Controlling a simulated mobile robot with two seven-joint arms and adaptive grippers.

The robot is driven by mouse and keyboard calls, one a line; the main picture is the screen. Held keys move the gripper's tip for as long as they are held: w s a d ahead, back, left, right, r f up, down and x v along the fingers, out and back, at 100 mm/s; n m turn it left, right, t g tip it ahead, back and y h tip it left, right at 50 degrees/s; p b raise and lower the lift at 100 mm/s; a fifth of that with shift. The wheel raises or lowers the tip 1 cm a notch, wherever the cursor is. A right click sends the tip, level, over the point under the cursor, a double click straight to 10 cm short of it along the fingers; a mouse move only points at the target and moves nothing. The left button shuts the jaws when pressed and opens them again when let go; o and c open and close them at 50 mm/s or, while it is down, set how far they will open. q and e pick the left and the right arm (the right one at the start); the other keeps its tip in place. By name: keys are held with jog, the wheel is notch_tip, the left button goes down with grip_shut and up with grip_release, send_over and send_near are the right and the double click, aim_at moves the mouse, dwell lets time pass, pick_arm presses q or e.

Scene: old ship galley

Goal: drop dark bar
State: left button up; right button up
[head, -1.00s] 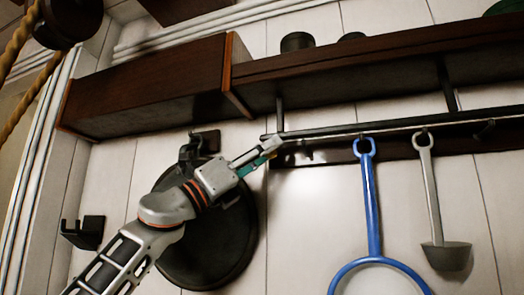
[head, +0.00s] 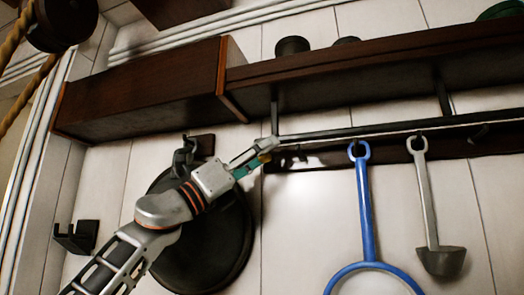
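A long dark bar (head: 350,132) runs along the wall below the shelf, from beside my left gripper out past the right edge of the head view. My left gripper (head: 268,149) is at the bar's left end, its fingers overlapping that end in the picture. The fingers are small and seen from behind, so I cannot tell whether they grip the bar or only stand in front of it. My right gripper is not in view.
A blue ring-ended tool (head: 367,212) and a grey ladle (head: 429,210) hang from hooks near the bar. A dark round pan (head: 220,245) hangs behind my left arm. The wooden shelf (head: 350,80) is close above. A small black bracket (head: 77,237) sits at the left.

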pick_arm(q)
jog(key=shift+w+d+f, duration=0.1)
jog(key=shift+d+f, duration=0.05)
jog(key=shift+f, duration=0.1)
jog(key=shift+a+f, duration=0.3)
jog(key=v, duration=1.1)
jog(key=shift+s+a+r, duration=0.2)
jog(key=shift+s+a, duration=0.05)
jog(key=shift+s, duration=0.05)
